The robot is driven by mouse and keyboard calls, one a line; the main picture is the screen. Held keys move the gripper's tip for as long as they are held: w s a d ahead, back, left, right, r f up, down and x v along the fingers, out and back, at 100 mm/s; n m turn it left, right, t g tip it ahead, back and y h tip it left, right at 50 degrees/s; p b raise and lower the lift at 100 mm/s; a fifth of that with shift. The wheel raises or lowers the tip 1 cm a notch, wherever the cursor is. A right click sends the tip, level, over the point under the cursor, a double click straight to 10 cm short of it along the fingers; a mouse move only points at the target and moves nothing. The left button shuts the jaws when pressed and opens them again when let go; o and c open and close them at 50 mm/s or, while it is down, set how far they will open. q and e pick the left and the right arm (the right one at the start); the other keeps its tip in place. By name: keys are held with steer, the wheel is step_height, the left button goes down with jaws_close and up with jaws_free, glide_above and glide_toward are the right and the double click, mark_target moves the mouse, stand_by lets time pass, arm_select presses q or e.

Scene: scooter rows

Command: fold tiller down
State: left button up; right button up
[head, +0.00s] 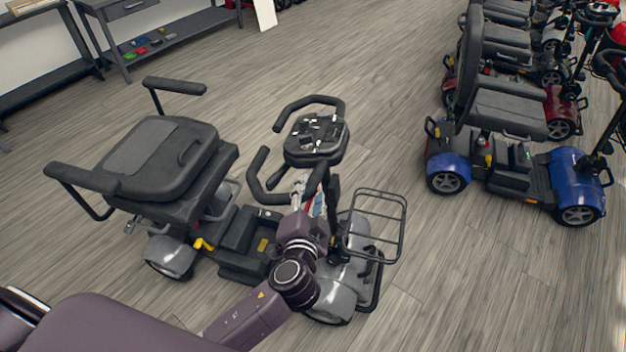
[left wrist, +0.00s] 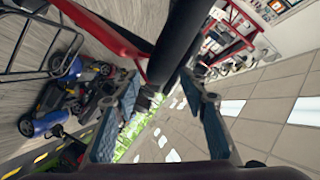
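The grey scooter (head: 352,262) stands in the middle of the head view with its seat (head: 160,150) folded down. Its tiller stands raised, with a black console (head: 316,138) and looped handlebars (head: 262,180) at the top. My left gripper (head: 317,198) is at the tiller, just below the console. In the left wrist view a thick black bar (left wrist: 178,45) crosses between the spread fingers (left wrist: 162,80). The fingers look open around it, and I cannot tell whether they touch it. My right gripper is not in view.
A wire basket (head: 375,225) sits at the scooter's front, close to my left arm. A blue scooter (head: 500,165) and a row of others stand at the right. A dark workbench (head: 160,40) is at the back left. Floor between is clear.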

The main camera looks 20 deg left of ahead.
mark_target(312, 184)
arm_select(q)
steer(key=shift+x, duration=2.15)
steer(key=shift+c, duration=0.6)
jaws_close()
steer(key=shift+f, duration=0.1)
